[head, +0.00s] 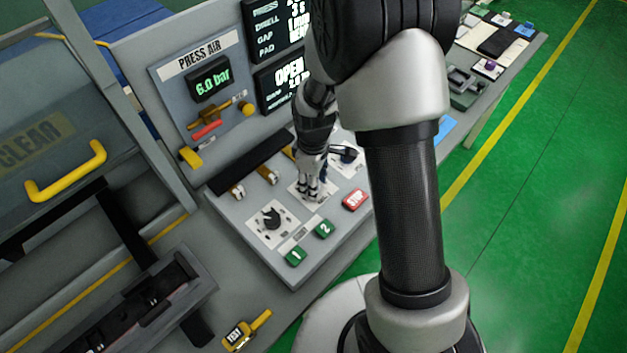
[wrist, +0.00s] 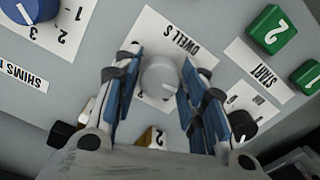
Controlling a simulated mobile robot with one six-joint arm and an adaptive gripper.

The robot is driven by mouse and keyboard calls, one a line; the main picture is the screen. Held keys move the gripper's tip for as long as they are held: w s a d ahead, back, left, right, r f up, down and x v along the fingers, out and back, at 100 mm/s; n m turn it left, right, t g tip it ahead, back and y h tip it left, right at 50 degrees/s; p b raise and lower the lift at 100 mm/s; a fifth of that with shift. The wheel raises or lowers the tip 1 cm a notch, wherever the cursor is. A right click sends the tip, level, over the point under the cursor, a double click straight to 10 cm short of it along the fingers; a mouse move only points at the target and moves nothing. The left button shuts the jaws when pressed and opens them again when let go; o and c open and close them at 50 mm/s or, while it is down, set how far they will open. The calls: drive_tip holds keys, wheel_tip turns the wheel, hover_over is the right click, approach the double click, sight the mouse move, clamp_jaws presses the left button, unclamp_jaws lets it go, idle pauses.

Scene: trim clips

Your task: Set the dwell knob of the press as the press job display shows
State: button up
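The dwell knob (wrist: 160,77) is a pale grey round knob on a white plate marked DWELL S (wrist: 188,38) in the wrist view. My gripper (wrist: 163,65) is open, with one blue-padded finger on each side of the knob and narrow gaps showing. In the head view my gripper (head: 312,192) is low over the control panel (head: 250,205) and hides the knob. The dwell setting cannot be read. The press job display (head: 275,28) shows PRESS, DWELL, GAP and PAD lines, but my arm covers part of the values.
A blue knob (wrist: 33,10) is on the SHIMS side, and a black knob (head: 271,217) is on the other. Green buttons (head: 296,256) and a red STOP button (head: 355,200) are close by. A yellow-handled tester (head: 246,330) lies at the front.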

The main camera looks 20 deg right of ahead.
drive_tip(key=c, duration=0.6)
drive_tip(key=m, duration=0.4)
drive_tip(key=shift+m, duration=0.3)
drive_tip(key=m, duration=0.4)
drive_tip(key=shift+a+m+p, duration=0.1)
drive_tip(key=shift+m+p, duration=0.2)
drive_tip(key=m, duration=1)
drive_tip(key=shift+a, duration=0.1)
drive_tip(key=shift+m, duration=0.4)
